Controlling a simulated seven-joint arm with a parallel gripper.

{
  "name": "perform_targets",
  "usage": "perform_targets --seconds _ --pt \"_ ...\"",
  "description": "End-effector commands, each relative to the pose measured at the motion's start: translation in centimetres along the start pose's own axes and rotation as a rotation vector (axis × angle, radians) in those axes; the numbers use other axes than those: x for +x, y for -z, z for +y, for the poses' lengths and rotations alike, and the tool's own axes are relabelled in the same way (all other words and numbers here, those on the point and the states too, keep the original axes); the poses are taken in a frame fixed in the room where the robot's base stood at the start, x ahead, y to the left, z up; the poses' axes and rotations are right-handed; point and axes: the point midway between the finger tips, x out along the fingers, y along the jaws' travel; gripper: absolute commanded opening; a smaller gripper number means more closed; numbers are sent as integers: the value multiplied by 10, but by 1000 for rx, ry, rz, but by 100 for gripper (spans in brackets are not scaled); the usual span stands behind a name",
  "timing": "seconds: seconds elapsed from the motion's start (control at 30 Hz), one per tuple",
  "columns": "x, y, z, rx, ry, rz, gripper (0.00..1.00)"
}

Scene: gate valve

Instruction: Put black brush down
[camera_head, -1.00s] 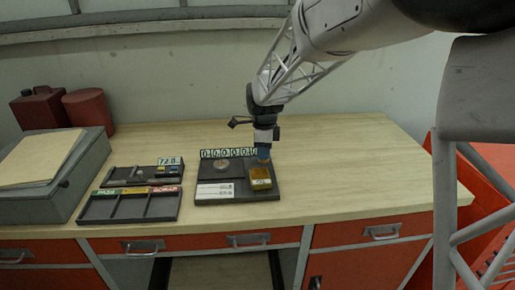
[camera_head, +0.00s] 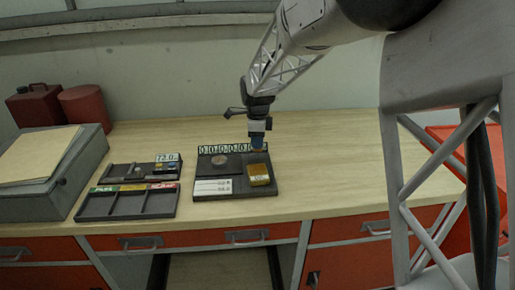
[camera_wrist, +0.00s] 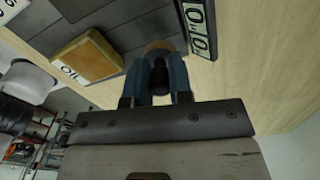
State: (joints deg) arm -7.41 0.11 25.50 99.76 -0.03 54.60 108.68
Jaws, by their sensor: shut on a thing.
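My gripper (camera_head: 257,141) is over the back right of a dark board (camera_head: 222,172), just behind a yellow block. In the wrist view, its blue fingers (camera_wrist: 166,80) are shut on a small dark piece, taken as the black brush (camera_wrist: 158,75). A tan round end shows beyond the brush, close to the board and the number strip. I cannot tell whether the brush touches the surface. In the head view the brush is hidden by the gripper.
The yellow block (camera_head: 259,174) sits on the board's right side; a number strip (camera_head: 222,149) runs along its back. A coin-like disc (camera_head: 218,160) and white label (camera_head: 212,187) are also there. Dark trays (camera_head: 130,203) stand left. The table's right side is clear.

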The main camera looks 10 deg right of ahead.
Motion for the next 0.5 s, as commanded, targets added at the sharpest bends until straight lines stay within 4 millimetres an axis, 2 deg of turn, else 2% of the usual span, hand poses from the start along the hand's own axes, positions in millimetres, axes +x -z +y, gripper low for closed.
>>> perform_targets --seconds 0.23,0.5 --pt "25 0 0 0 -2 1 1" --pt "30 0 0 0 0 0 1"
